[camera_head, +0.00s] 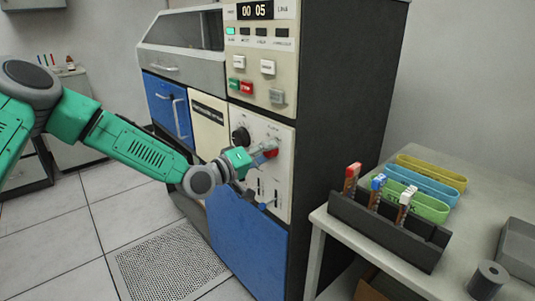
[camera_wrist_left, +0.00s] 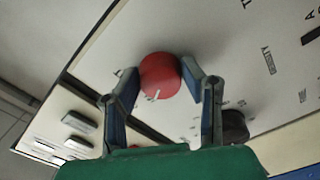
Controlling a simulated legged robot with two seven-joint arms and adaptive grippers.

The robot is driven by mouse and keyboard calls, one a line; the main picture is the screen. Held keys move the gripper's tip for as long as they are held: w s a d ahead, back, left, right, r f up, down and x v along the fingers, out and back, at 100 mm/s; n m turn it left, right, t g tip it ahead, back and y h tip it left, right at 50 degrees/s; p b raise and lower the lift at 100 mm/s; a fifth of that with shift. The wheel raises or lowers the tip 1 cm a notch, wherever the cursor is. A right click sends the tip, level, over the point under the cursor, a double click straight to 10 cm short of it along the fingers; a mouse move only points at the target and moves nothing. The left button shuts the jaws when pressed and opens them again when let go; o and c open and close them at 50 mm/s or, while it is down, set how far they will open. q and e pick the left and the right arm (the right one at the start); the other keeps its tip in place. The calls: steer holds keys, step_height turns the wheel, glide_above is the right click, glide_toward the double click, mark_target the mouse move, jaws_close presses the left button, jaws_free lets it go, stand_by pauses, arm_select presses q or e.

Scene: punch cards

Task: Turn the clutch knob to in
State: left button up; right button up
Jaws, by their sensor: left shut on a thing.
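A red round knob (camera_head: 271,153) sits on the cream control panel of the machine, and it fills the middle of the left wrist view (camera_wrist_left: 160,77). My left gripper (camera_head: 261,157) reaches it from the left and is shut on it, with one finger on each side in the left wrist view (camera_wrist_left: 161,82). A small white mark shows on the knob's face. A black round knob (camera_head: 240,137) is just up and left of the red one. The panel lettering is too small to tell which setting is selected. My right gripper is out of view.
Coloured push buttons (camera_head: 246,88) and a lit display (camera_head: 255,10) are above the knobs. At the right, a table (camera_head: 470,180) holds a dark rack (camera_head: 385,230) with bundles of cards and several coloured trays.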

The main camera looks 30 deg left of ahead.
arm_select(q)
steer(key=shift+w+a, duration=0.1)
steer(key=shift+a, duration=0.05)
steer(key=o, duration=1.1)
steer(key=shift+f, duration=0.1)
steer(key=shift+a, duration=0.1)
steer(key=v, duration=1.2)
steer(key=shift+a+f, duration=0.1)
steer(key=shift+f, duration=0.05)
